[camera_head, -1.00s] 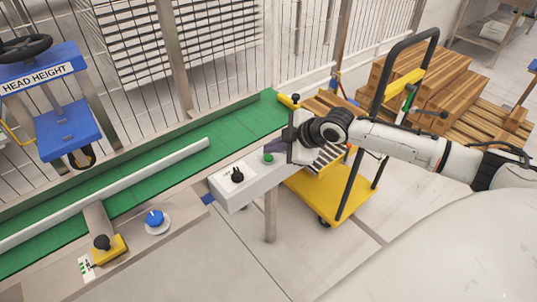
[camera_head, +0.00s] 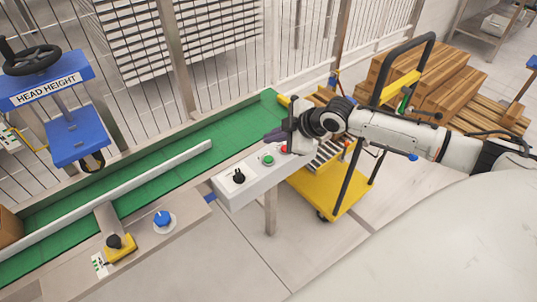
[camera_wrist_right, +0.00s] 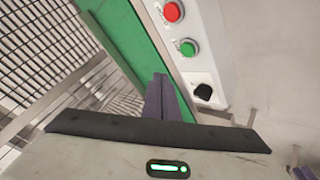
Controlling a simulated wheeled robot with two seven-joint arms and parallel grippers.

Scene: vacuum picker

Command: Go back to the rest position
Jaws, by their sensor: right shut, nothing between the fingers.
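My right gripper (camera_head: 273,136) is raised over the far end of the white control box (camera_head: 248,184), at the edge of the green conveyor. Its purple fingers are shut and empty, and they also show together in the wrist view (camera_wrist_right: 162,95). The box carries a black knob (camera_head: 238,177), a green button (camera_head: 268,160) and a red button (camera_head: 284,150). The wrist view shows the red button (camera_wrist_right: 172,12) and green button (camera_wrist_right: 188,48) clear of the fingers. My left gripper is not in view.
A brown box (camera_head: 9,228) sits on the green conveyor (camera_head: 235,125) at the left edge. A yellow cart (camera_head: 330,197) with a black handle stands below my right arm. Wooden boxes (camera_head: 440,80) lie behind it. A wire fence runs along the back.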

